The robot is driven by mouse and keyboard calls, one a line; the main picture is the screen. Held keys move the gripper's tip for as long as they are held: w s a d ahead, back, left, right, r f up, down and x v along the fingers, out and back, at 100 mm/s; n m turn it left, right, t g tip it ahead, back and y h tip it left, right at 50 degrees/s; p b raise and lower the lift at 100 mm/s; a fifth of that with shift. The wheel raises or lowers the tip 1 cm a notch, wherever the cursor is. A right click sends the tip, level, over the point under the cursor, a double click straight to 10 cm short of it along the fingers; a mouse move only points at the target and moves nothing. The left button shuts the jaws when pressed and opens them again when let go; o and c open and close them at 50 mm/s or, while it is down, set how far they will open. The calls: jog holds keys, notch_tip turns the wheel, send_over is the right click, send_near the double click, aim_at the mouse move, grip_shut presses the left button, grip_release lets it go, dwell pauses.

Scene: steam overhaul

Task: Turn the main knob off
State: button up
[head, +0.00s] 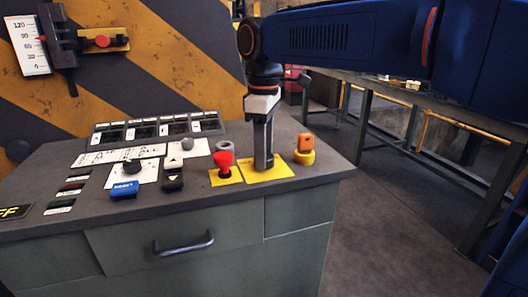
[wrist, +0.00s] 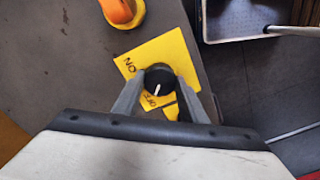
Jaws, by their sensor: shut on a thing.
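The main knob (wrist: 158,77) is round and black with a white pointer line. It sits on a yellow plate (wrist: 172,48), which also shows in the head view (head: 280,176). The plate has an "ON" label that appears upside down, and another label near the knob that is partly covered. The white line points down and slightly left in the wrist view, towards that second label. My gripper (wrist: 161,84) is shut on the knob, one finger on each side. In the head view my gripper (head: 264,163) points straight down and hides the knob.
A red knob (head: 224,161) on its own yellow plate stands just left of my gripper. An orange switch (head: 305,145) stands close on the right. Blue and black controls lie further left on the grey console (head: 318,172). A bench (head: 400,95) is behind on the right.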

dwell(0.4)
jog(key=o, duration=1.1)
jog(key=shift+c, duration=0.2)
jog(key=shift+r, duration=0.1)
notch_tip(320, 180, up, 17)
jog(key=shift+r, duration=0.15)
